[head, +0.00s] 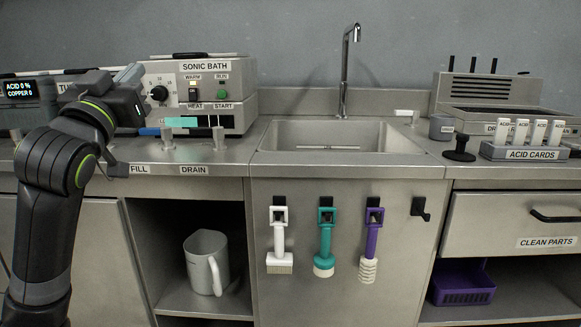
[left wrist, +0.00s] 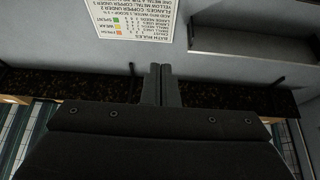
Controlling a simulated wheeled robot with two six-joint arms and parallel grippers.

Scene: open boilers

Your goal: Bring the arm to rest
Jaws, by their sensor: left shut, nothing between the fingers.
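My left arm (head: 48,170) rises from the lower left in the head view. My left gripper (head: 130,74) is held above the left part of the counter, in front of the sonic bath (head: 200,88). In the left wrist view its two fingers (left wrist: 162,70) are together with nothing between them. My right gripper is in neither view.
Fill and drain levers (head: 218,140) stand below the gripper's right side. A sink (head: 335,137) with a tall tap (head: 345,70) is at the middle. Three brushes (head: 325,240) hang on the cabinet front. A white jug (head: 205,262) stands in the open shelf.

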